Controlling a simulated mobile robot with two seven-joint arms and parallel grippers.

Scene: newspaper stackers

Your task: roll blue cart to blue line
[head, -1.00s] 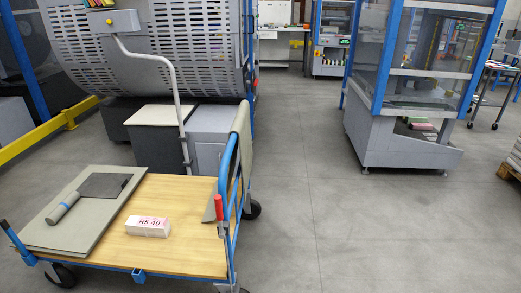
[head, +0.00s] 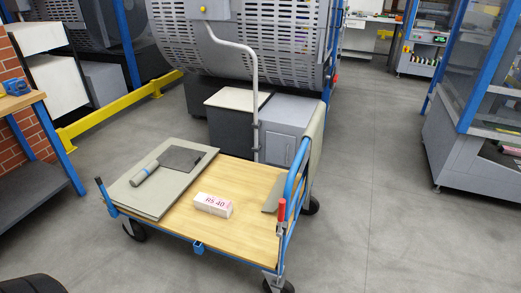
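The blue cart (head: 250,239) stands on the grey floor in the lower middle of the head view. It has a wooden deck, a blue frame, a blue push handle (head: 297,170) on its right end with a grey cloth over it, and dark wheels. On its deck lie grey-green sheets (head: 150,195), a rolled tube (head: 145,173), a dark sheet (head: 183,159) and a white box marked RS 40 (head: 213,205). A red grip (head: 282,210) stands at the handle's near side. No blue floor line shows. Neither of my grippers is in view.
Behind the cart stand grey cabinets (head: 283,125) and a large slotted machine (head: 255,55). A yellow rail (head: 120,110) runs at left, near a blue-legged workbench (head: 40,130). A glazed machine (head: 470,130) stands at right. Open floor (head: 390,230) lies right of the cart.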

